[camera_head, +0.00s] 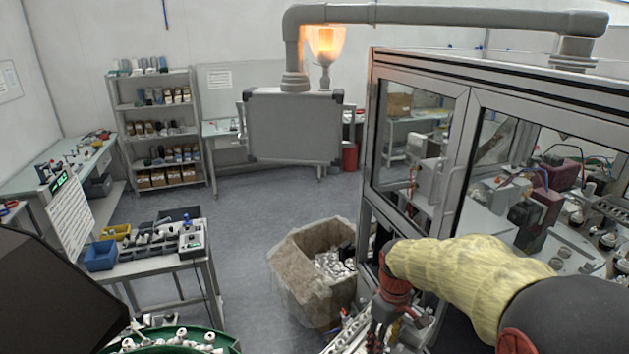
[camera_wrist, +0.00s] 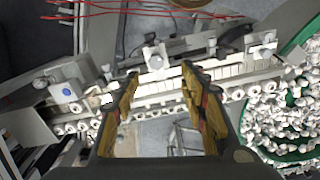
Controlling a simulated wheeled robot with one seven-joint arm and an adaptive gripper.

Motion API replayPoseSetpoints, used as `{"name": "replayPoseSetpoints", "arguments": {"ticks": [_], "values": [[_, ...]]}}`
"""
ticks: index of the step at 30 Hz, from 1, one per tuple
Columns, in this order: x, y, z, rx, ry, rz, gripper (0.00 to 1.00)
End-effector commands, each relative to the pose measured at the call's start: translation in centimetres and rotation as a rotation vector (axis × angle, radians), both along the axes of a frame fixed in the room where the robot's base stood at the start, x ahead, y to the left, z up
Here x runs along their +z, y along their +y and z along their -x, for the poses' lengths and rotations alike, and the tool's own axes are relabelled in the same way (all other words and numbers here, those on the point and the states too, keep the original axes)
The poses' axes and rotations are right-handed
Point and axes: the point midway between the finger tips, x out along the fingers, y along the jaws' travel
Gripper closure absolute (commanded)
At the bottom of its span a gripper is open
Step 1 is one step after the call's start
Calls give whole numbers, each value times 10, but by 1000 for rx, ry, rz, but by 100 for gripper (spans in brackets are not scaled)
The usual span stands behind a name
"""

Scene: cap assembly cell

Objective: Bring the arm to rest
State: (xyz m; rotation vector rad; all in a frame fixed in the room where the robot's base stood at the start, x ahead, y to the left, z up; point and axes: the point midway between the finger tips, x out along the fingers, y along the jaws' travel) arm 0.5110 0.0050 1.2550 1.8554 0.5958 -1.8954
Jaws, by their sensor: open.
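My gripper (camera_wrist: 158,98) is open in the wrist view, with its two yellow-lined fingers apart and nothing between them. Below the fingers runs a rail (camera_wrist: 240,72) carrying a row of small white caps. In the head view my arm, in a yellow sleeve, reaches in from the right, and my gripper (camera_head: 380,325) points down at the lower middle, beside the glazed machine cabinet (camera_head: 415,205). The fingertips are hard to make out there.
A green bowl (camera_wrist: 290,150) of white caps lies right of the fingers; a green rim (camera_head: 220,338) shows at the head view's bottom. A large bin (camera_head: 290,270) stands left of my gripper. A small table (camera_head: 165,262) and shelves (camera_head: 150,105) stand farther left. Grey floor between is clear.

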Motion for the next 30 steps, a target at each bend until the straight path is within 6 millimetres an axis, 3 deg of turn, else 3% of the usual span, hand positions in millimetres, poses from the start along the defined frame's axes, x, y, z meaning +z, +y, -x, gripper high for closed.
{"name": "replayPoseSetpoints", "arguments": {"ticks": [12, 21, 27, 30], "values": [[5, -2, 94, -408, -76, -7, 57], [-18, -4, 172, -593, -256, -68, 57], [-39, -5, 207, -604, -392, -112, 57], [-41, -5, 213, -602, -452, -130, 57]]}}
